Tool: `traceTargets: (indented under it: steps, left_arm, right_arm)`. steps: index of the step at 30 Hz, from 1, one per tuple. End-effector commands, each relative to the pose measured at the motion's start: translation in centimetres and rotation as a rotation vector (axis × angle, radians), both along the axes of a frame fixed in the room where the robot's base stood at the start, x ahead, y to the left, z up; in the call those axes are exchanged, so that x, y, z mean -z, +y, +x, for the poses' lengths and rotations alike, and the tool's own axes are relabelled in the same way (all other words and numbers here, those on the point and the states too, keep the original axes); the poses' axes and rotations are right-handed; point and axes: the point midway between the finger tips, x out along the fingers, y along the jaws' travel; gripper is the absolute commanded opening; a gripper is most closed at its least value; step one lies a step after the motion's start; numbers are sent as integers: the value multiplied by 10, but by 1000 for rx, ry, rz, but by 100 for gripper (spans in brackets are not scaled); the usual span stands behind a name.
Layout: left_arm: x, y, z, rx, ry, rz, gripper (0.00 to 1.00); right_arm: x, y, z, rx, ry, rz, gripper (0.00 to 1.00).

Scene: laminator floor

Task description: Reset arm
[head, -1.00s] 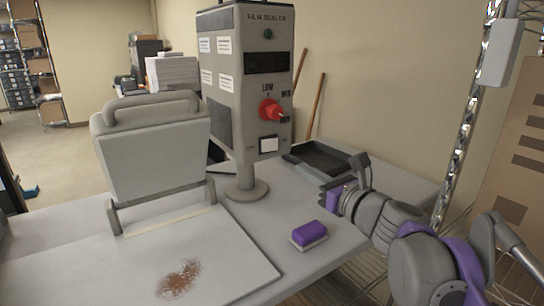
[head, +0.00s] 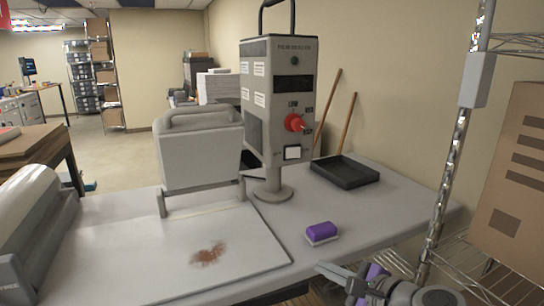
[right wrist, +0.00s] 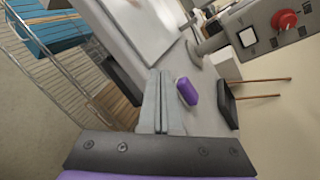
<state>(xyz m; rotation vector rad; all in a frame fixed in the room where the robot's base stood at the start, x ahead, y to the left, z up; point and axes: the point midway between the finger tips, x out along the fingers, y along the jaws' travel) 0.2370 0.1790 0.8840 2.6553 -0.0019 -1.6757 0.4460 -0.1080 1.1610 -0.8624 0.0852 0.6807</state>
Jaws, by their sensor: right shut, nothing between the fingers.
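My right gripper (head: 328,270) is low at the bottom of the head view, by the front edge of the grey table. Its fingers are shut with nothing between them, which also shows in the right wrist view (right wrist: 160,76). A purple and white sponge-like block (head: 321,233) lies on the table beyond the gripper, apart from it; it also shows in the right wrist view (right wrist: 187,91). My left gripper is not in view.
The film sealer (head: 278,120) stands on the table with a red knob (head: 294,122). Left of it is a grey press with a raised lid (head: 200,155) and a brown-stained plate (head: 150,262). A black tray (head: 345,172) lies behind. A wire rack (head: 470,262) stands at right.

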Motion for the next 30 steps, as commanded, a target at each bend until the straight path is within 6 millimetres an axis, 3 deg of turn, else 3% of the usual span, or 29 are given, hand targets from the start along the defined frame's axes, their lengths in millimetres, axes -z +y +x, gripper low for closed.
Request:
traceTargets:
  steps: [5, 9, 13, 19, 30]
  left_arm:
    - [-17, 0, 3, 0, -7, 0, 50]
    - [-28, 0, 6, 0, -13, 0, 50]
    - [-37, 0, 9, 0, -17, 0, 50]
    - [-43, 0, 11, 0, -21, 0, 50]
    - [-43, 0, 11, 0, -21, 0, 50]
  right_arm:
    - [88, 11, -69, -316, -66, -584, 0]
    - [156, -6, -125, -623, -115, -1048, 0]
    - [200, -32, -165, -883, -140, -1385, 0]
    - [230, -62, -195, -1122, -146, -1653, 0]
    - [234, -67, -199, -1159, -143, -1692, 0]
